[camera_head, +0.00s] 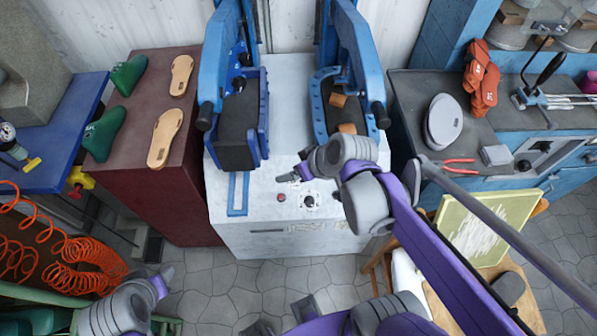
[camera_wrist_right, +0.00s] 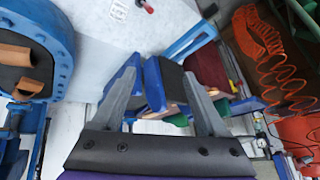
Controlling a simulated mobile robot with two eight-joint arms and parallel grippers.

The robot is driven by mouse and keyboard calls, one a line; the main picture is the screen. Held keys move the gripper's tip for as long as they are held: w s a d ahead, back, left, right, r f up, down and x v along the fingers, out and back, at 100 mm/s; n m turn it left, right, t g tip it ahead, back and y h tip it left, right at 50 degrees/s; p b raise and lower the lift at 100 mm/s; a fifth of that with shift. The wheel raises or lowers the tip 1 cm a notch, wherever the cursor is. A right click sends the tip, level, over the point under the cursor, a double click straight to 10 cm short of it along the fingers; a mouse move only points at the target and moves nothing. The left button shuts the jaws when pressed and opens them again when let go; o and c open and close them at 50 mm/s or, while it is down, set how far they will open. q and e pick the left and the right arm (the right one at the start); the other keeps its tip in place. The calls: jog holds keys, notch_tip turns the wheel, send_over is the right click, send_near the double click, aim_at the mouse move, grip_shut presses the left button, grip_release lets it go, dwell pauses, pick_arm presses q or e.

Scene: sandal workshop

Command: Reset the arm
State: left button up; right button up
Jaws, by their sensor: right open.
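My right gripper (camera_head: 296,172) reaches in from the right in the head view, over the front of a white and blue machine (camera_head: 238,178). In the right wrist view the right gripper (camera_wrist_right: 162,68) has its two grey fingers spread wide, with nothing held between them. My left arm shows as grey and purple parts along the bottom of the head view. Several of my arm parts overlap there, so I cannot tell how its jaws stand.
The machine's two blue shoe stations stand behind; the right one holds brown pieces (camera_head: 338,100). A dark red cabinet (camera_head: 190,210) bears tan soles (camera_head: 163,138) and green lasts (camera_head: 103,134). A dark bench at right holds a grey disc (camera_head: 443,122) and red pliers (camera_head: 461,166). Below is a yellow-green board (camera_head: 510,208).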

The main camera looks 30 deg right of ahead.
dwell(0.5)
jog(key=s+a+f+m+h, duration=0.1)
jog(key=s+f+h, duration=0.1)
jog(key=s, duration=0.5)
jog(key=shift+s+a+f+g+h, duration=0.2)
jog(key=shift+s+a+g+h, duration=0.1)
jog(key=shift+a+g, duration=0.1)
dwell(0.3)
